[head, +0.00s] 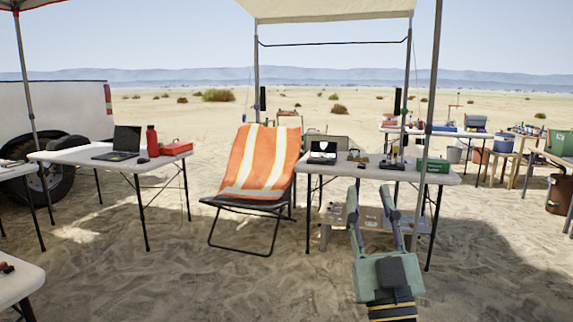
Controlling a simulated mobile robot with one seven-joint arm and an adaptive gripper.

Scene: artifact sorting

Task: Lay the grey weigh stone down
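My gripper (371,195) is at the lower right of the head view, pointing away toward the middle table (330,170). Its two fingers stand apart, and I see nothing held between them. I cannot pick out the grey weigh stone in this view. Several small dark and brass-coloured items (390,163) stand on the middle table, too small to tell apart. The fingers overlap the front of that table in the picture and hide part of the space below it.
A chair with an orange cloth (262,160) stands left of the middle table. A laptop (122,142) and a red bottle (152,141) are on the left table (75,156). A green box (433,165) sits at the middle table's right. Open sand lies in front.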

